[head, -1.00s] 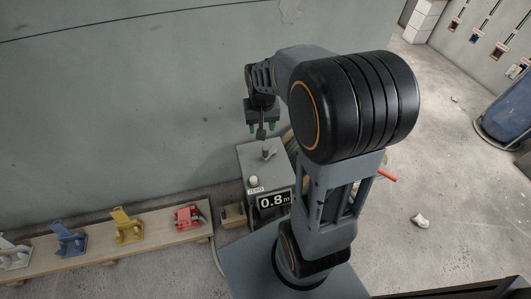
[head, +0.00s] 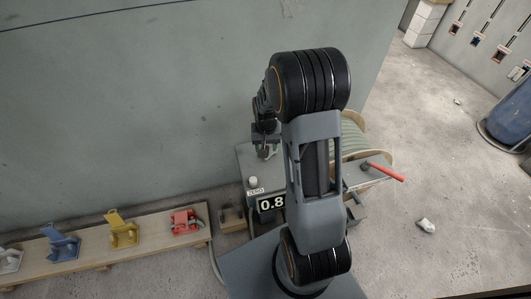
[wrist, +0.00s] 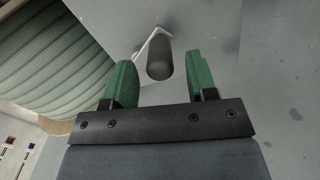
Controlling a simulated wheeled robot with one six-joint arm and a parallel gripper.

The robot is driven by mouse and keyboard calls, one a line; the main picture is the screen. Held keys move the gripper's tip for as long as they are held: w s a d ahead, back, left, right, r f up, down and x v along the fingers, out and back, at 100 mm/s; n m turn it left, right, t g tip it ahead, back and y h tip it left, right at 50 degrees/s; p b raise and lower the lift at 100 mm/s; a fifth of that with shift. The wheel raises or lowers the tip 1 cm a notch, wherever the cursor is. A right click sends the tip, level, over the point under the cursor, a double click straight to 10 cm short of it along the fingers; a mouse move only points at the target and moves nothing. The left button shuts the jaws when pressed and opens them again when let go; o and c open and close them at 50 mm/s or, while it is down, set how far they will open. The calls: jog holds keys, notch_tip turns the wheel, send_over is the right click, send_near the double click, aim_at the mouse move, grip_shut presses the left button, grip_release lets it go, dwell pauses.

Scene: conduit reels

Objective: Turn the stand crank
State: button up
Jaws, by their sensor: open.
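The stand crank (wrist: 159,66) shows in the wrist view as a dark cylindrical grip on a pale thin arm. My gripper (wrist: 161,80) is open, with one green finger to each side of the grip.
A ZERO button (head: 253,181) and a display reading 0.8 (head: 271,204) are on the stand. A red-handled lever (head: 385,172) sticks out to the right. A low bench (head: 150,240) with coloured clamp-like tools stands at left. A blue cylinder (head: 507,120) stands at far right.

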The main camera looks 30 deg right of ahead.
jog(key=shift+f+b, duration=0.3)
jog(key=shift+f, duration=1.1)
jog(key=shift+c, duration=0.2)
jog(key=c, duration=0.9)
